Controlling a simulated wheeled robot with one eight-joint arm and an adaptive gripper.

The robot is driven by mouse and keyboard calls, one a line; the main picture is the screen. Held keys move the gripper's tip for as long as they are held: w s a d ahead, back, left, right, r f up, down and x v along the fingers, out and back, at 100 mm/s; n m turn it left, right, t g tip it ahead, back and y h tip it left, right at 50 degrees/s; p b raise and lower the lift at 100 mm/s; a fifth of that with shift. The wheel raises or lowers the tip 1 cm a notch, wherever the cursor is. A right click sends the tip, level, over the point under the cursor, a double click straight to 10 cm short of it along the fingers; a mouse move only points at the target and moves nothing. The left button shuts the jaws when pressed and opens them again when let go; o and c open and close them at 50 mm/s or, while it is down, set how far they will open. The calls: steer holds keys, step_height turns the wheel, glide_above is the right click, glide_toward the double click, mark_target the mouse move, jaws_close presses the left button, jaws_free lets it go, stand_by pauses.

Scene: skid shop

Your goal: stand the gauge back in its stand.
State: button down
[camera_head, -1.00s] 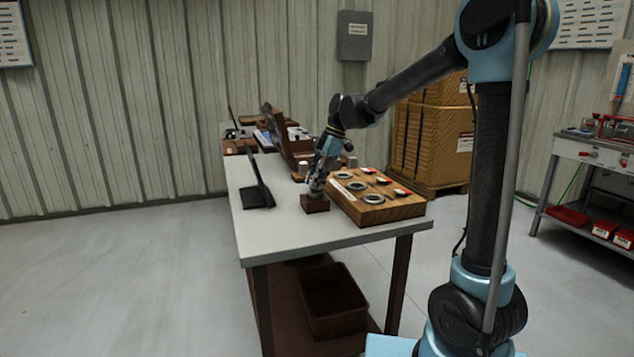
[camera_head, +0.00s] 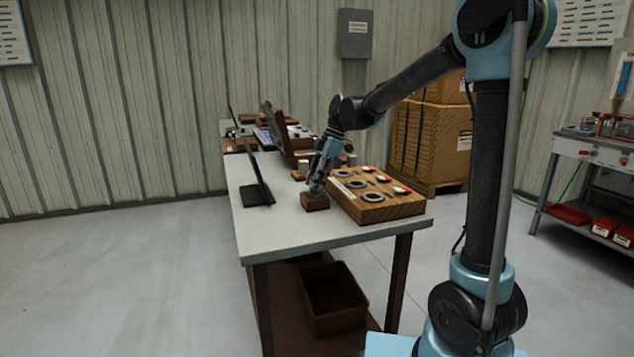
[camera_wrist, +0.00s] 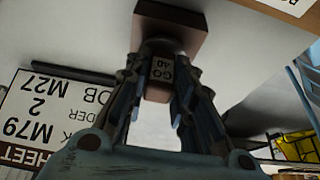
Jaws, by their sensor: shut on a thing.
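A brown square block, which looks like the stand (camera_wrist: 170,22), lies just beyond the gauge. In the head view this block, the stand (camera_head: 314,202), rests on the near part of the table, left of a wooden board. My gripper (camera_head: 319,184) is directly above it, pointing down. The gauge is hidden there by the fingers. I cannot tell whether it is seated in the stand.
The wooden board (camera_head: 374,208) with several rings and red-marked pieces stands close on the right. A dark upright panel (camera_head: 257,184) stands to the left on the table (camera_head: 290,238). A printed sheet (camera_wrist: 48,110) shows in the wrist view. The table's near left corner is clear.

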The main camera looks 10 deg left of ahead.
steer(key=shift+f, duration=0.2)
steer(key=c, duration=0.9)
jaws_free()
steer(key=shift+r, duration=4.5)
steer(key=shift+d, duration=0.1)
